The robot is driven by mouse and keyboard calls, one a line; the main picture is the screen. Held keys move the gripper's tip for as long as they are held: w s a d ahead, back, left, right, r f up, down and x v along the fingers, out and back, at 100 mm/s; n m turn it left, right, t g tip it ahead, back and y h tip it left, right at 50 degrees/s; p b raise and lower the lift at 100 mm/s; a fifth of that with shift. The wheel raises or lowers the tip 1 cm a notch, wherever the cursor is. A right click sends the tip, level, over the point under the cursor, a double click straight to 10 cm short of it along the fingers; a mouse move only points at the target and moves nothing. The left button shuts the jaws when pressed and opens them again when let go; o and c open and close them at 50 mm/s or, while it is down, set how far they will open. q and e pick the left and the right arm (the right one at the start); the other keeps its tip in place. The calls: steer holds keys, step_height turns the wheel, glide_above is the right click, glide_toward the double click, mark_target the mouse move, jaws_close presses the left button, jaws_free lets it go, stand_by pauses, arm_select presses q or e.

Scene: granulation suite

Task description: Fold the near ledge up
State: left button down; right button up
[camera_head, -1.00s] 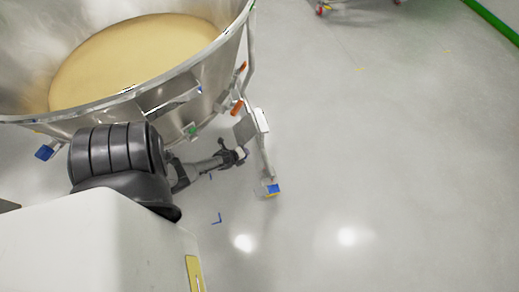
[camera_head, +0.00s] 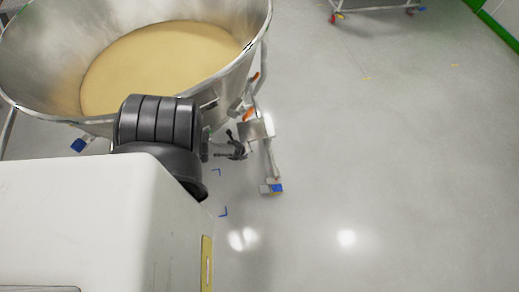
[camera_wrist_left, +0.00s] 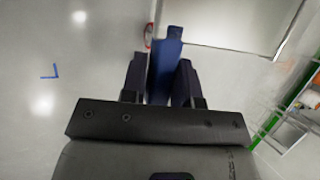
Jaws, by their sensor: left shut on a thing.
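A small pale flat panel, which looks like the near ledge (camera_head: 256,129), sticks out at the side of the steel bowl's frame, by an upright leg. In the left wrist view the two dark fingers (camera_wrist_left: 160,82) are shut around a dark blue bar (camera_wrist_left: 168,48). The pale panel (camera_wrist_left: 228,18) lies right beside the bar there; whether they are joined is hard to tell. My right gripper is in neither view.
The large steel bowl (camera_head: 255,45) holds tan powder (camera_head: 150,65). Orange handles (camera_head: 248,115) are on its frame, and a blue caster (camera_head: 276,188) is at the leg's foot. A wheeled cart (camera_head: 375,8) stands far back. The floor to the right is clear.

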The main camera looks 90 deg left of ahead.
arm_select(q)
steer(key=shift+r+p, duration=0.5)
steer(key=shift+r, duration=0.35)
steer(key=c, duration=1)
jaws_free()
steer(key=shift+w, duration=0.1)
steer(key=shift+o, duration=0.2)
steer(key=p+v, duration=0.9)
steer(key=v, duration=0.5)
